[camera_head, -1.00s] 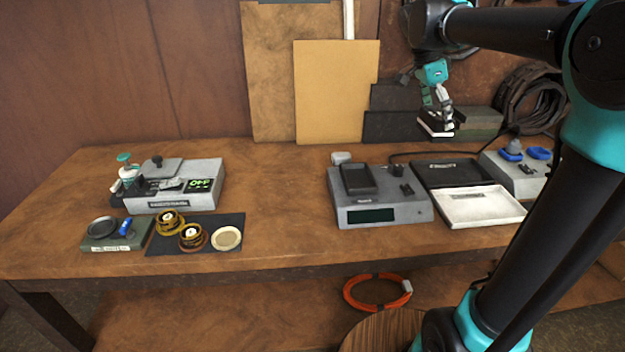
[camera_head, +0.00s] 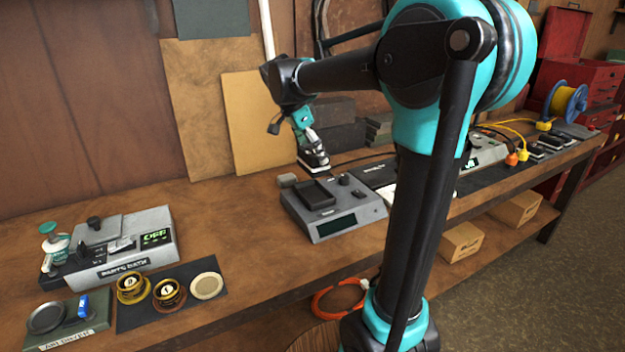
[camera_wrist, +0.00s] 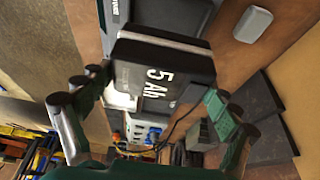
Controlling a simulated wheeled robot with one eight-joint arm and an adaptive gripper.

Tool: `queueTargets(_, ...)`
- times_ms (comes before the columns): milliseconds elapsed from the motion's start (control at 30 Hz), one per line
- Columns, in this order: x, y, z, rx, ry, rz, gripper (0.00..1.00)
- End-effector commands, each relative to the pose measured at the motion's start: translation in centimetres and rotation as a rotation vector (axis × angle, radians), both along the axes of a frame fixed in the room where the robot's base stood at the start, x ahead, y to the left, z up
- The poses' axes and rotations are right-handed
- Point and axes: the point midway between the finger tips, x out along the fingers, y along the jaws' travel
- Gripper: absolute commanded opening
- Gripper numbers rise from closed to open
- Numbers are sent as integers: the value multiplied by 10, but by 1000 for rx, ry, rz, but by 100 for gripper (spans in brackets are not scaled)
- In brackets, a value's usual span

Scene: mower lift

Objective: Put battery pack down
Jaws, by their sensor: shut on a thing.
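My gripper (camera_head: 310,148) is shut on a dark battery pack (camera_head: 314,164) with a pale edge. In the wrist view the pack (camera_wrist: 160,75) reads "5 Ah", and my gripper's fingers (camera_wrist: 155,98) stand on either side of it. The pack is held in the air near the back of a grey bench unit (camera_head: 338,222) with a dark display. A dark raised slot piece (camera_head: 315,194) sits on top of that unit and looks empty. Whether the pack touches anything below is not clear.
A small grey block (camera_head: 287,180) lies just left of the bench unit. A black panel (camera_head: 372,174) lies to its right, partly hidden by my arm. Dark boxes (camera_head: 335,128) stand behind. Bare wooden bench (camera_head: 235,225) lies to the left, before another grey device (camera_head: 120,245).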

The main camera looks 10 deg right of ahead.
Motion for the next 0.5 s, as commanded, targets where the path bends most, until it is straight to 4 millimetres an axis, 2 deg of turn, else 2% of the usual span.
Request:
queueTargets(100, 0, 0, -26, 0, 0, 0, 42)
queueTargets(200, 0, 0, -40, 0, 0, 0, 42)
queueTargets(500, 0, 0, -67, 0, 0, 0, 42)
